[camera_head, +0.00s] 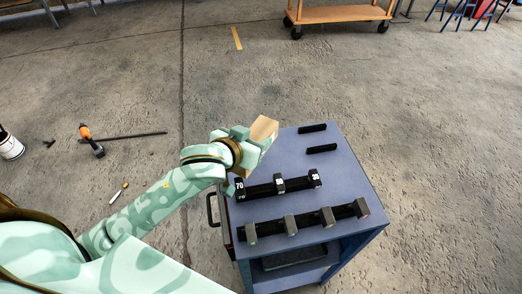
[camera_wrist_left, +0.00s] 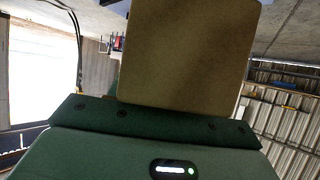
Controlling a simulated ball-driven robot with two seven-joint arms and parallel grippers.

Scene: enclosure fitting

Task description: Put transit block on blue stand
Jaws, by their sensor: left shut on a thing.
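A tan wooden block (camera_head: 264,129), which I take for the transit block, is held in my left gripper (camera_head: 250,139). The gripper is shut on it near the back left edge of the blue stand (camera_head: 345,178). The block appears raised above the stand's top and tilted; how far above, I cannot tell. In the left wrist view the block (camera_wrist_left: 188,55) fills the upper middle, above the dark green gripper body (camera_wrist_left: 150,122). The fingertips are mostly hidden. My right gripper is not in view.
On the stand, a black rail (camera_head: 262,189) carries small blocks with white marks, and a nearer rail (camera_head: 305,220) carries several grey blocks. Two short black bars (camera_head: 321,149) lie at the back right. The right side of the top is bare. A drill (camera_head: 91,140) lies on the floor.

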